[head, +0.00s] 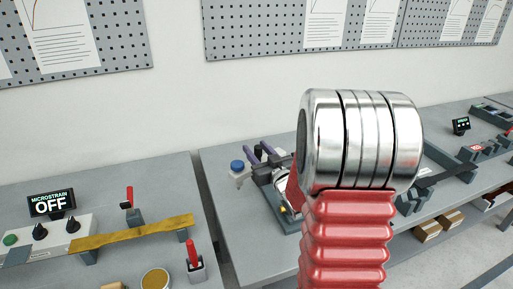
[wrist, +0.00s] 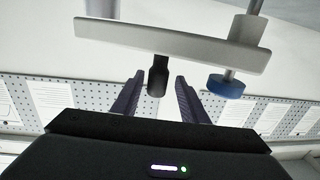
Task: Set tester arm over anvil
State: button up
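In the wrist view, a light grey bar (wrist: 165,42), apparently the tester arm, spans the upper part. A black knob-like handle (wrist: 157,78) sticks out from it. My gripper (wrist: 158,80) is open, one purple finger on each side of the handle, with a visible gap on both sides. A blue knob (wrist: 226,85) on a metal rod is at the bar's right end. In the head view, my gripper (head: 262,150) is at the tester on the middle bench, beside the blue knob (head: 237,165). My own arm hides much of the tester; I cannot make out the anvil.
The left bench holds a microstrain display (head: 52,204) reading OFF, a brass-coloured bar (head: 135,233) and red-handled clamps (head: 193,255). Dark fixtures (head: 450,160) stand right of my arm. Pegboards (head: 290,28) with sheets hang on the wall. Cardboard boxes (head: 428,230) sit under the bench.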

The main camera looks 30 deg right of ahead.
jog(key=shift+d, duration=0.15)
jog(key=shift+c, duration=0.4)
jog(key=shift+c, duration=0.7)
jog(key=shift+s, duration=0.1)
grip_shut()
